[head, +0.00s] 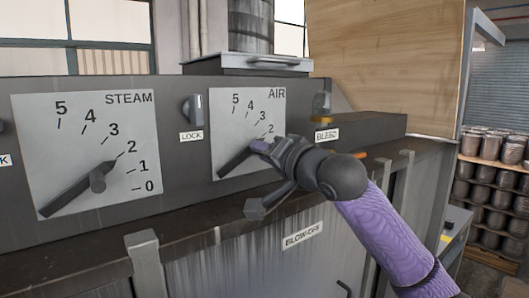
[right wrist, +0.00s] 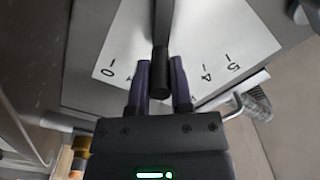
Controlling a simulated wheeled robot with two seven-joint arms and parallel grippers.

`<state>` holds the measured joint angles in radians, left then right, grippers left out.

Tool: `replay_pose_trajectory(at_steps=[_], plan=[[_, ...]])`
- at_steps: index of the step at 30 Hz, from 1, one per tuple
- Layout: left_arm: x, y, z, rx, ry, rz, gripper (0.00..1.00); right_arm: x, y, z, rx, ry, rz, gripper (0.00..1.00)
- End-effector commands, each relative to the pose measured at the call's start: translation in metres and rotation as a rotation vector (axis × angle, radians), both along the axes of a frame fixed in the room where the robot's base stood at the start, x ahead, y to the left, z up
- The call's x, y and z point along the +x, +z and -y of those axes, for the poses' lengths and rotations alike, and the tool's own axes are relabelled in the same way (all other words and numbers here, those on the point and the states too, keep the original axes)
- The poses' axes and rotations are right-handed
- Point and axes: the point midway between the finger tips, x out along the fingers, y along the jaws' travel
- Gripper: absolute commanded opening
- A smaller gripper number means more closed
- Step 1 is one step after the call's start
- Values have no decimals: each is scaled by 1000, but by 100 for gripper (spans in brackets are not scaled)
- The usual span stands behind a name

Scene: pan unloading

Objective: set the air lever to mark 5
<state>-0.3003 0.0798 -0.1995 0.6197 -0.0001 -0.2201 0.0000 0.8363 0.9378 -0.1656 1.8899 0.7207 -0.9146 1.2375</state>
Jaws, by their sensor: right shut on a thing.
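The air dial plate (head: 221,118) is on the right of the panel, marked AIR, with numbers 2 to 5 showing. Its dark air lever (head: 234,164) slants from lower left up toward about mark 2; my gripper hides the tip and the lower marks. My right gripper (head: 262,146) is shut on the lever's handle. In the right wrist view the fingers (right wrist: 161,72) sit on either side of the dark lever (right wrist: 162,22), with 0 to the left and 4 and 5 to the right. My left gripper is not in view.
The steam dial (head: 30,130) is to the left, its own lever (head: 72,193) at about 2. A lock knob (head: 193,109) sits between the dials, and a bleed valve (head: 322,106) is right of the air dial. Shelves of jars (head: 490,190) stand far right.

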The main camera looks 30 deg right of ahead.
Motion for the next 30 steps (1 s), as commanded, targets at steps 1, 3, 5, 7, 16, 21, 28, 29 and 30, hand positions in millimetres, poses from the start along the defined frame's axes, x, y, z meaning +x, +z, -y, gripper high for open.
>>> replay_pose_trajectory(at_steps=[1,3,5,7,16,21,28,29,30], plan=[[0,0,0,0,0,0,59,0,1,0,-2,0,3,0],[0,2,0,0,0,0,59,0,2,0,-9,-1,3,0],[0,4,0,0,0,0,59,0,3,-1,-22,0,5,0],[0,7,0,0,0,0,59,0,6,-2,-45,1,6,0],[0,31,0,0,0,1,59,-1,20,-11,-252,1,22,0],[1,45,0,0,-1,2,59,-2,27,-19,-399,2,33,0],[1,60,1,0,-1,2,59,-3,32,-30,-577,2,48,0],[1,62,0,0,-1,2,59,-3,33,-32,-598,1,49,0],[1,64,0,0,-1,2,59,-3,33,-33,-624,1,51,0]])
